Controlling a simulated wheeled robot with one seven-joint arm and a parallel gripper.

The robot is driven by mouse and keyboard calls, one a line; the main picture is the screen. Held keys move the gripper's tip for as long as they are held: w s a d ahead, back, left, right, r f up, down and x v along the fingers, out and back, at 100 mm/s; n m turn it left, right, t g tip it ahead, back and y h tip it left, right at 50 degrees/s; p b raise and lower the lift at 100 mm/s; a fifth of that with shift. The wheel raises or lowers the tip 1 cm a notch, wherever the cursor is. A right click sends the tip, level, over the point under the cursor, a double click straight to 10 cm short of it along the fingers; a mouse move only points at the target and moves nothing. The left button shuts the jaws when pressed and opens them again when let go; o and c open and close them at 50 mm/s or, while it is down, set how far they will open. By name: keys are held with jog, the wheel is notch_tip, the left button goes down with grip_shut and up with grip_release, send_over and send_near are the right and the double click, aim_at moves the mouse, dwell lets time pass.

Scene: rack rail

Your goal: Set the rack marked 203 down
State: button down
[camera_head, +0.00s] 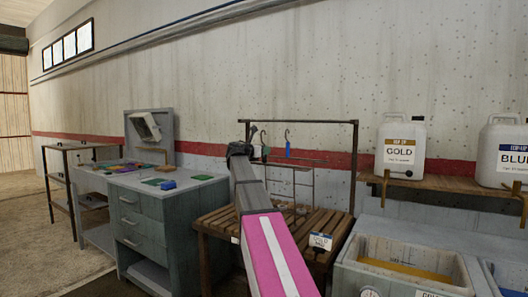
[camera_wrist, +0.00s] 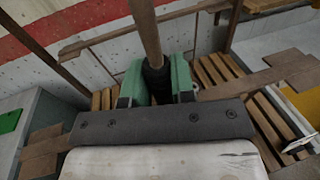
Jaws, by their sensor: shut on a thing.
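My gripper (camera_wrist: 157,88) has green fingers shut around a dark sleeve on an upright brown post (camera_wrist: 147,30). The post appears to belong to a rack with flat brown bars (camera_wrist: 255,78) spreading to both sides. In the head view my gripper (camera_head: 240,150) is a dark shape at the arm's end, beside the rail frame (camera_head: 310,123). A thin barred rack (camera_head: 293,185) shows right of it, above the slatted wooden bench (camera_head: 218,222). I cannot read 203 anywhere, and cannot tell whether the rack touches the bench. My arm hides part of it.
Hooks hang from the rail, one with a blue tag (camera_head: 288,153). A sign (camera_head: 320,241) sits at the bench's front edge. A tank with yellow liquid (camera_head: 405,267) stands right, below jugs (camera_head: 400,148) on a shelf. A grey drawer cabinet (camera_head: 150,225) stands left.

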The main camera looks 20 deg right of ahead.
jog(key=shift+f, duration=0.25)
grip_release()
dwell(0.4)
dwell(0.7)
jog(key=v, duration=1.2)
jog(key=shift+f, duration=0.25)
dwell(1.5)
